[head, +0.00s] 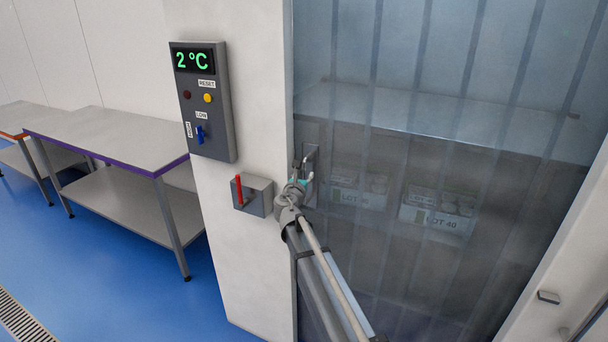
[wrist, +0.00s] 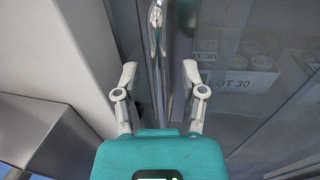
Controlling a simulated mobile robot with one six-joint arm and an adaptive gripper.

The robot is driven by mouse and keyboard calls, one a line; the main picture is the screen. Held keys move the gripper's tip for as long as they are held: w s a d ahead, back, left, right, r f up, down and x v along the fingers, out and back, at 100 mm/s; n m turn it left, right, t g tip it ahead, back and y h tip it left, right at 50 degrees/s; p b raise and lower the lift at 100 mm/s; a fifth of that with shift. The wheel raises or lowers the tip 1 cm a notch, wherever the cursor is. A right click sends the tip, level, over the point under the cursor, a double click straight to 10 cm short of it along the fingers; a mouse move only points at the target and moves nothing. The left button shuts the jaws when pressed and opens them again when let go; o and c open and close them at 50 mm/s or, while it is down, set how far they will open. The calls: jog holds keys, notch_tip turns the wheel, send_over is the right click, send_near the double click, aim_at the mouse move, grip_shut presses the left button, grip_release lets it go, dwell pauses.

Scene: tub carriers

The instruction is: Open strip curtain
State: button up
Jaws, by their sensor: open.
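The strip curtain (head: 430,120) fills the right half of the head view, its clear grey strips hanging straight down and closed across the doorway. A shiny metal bar handle (wrist: 157,35) stands upright at its left edge; in the head view the handle (head: 310,160) is partly hidden by my wrist. My gripper (wrist: 159,70) is open, with one finger on each side of the bar in the picture. I cannot tell whether the bar lies between the fingers in depth or whether they touch it. In the head view my gripper (head: 303,175) is small and partly hidden.
A white wall post left of the curtain carries a control panel (head: 204,100) reading 2 °C and a grey box with a red lever (head: 240,190), close to my gripper. Boxes marked LOT (head: 435,215) show behind the strips. A steel table (head: 110,135) stands left on blue floor.

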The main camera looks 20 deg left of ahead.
jog(key=shift+w+a, duration=0.1)
jog(key=shift+w, duration=0.65)
grip_shut()
